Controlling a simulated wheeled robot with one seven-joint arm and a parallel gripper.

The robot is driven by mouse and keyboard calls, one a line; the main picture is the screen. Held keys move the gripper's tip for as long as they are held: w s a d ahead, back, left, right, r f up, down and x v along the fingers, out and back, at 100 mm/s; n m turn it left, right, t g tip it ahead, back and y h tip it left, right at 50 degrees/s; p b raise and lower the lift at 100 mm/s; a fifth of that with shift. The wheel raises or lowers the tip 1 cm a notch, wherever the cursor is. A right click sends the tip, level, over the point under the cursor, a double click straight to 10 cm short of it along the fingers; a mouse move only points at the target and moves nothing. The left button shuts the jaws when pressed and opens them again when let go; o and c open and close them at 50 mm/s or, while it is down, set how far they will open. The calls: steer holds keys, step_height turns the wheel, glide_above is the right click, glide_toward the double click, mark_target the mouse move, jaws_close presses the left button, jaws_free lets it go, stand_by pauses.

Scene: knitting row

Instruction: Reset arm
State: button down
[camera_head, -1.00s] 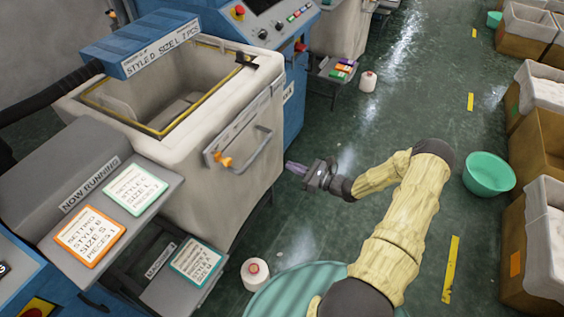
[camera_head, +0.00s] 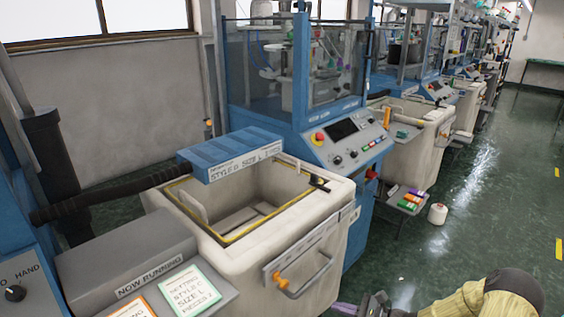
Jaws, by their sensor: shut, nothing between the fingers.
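My gripper (camera_head: 350,308) is at the bottom edge of the head view, partly cut off by the frame. Its purple fingertips point left and hold nothing. My arm (camera_head: 490,298), in a pale yellow quilted sleeve, enters from the lower right corner. The gripper is over the floor, to the right of the cream bin (camera_head: 240,262) with the door handle, and looks apart from it.
A blue knitting machine (camera_head: 300,140) with a control panel stands behind the bin. Setting cards (camera_head: 188,289) lie at the lower left. A white yarn cone (camera_head: 437,214) stands on the floor beside a small shelf. The green floor (camera_head: 480,200) at right is open.

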steer(key=s+a+r+n+g+h, duration=0.4)
steer(key=s+r+n+g+h, duration=0.65)
steer(key=s+n, duration=0.55)
step_height(320, 180, up, 24)
steer(key=s+n+t+h+p, duration=0.2)
steer(key=n+t+p, duration=0.3)
steer(key=p, duration=0.9)
steer(key=shift+s+d+n+h+p, duration=0.25)
steer(key=shift+s+n+h+p, duration=0.15)
steer(key=shift+n+h, duration=0.3)
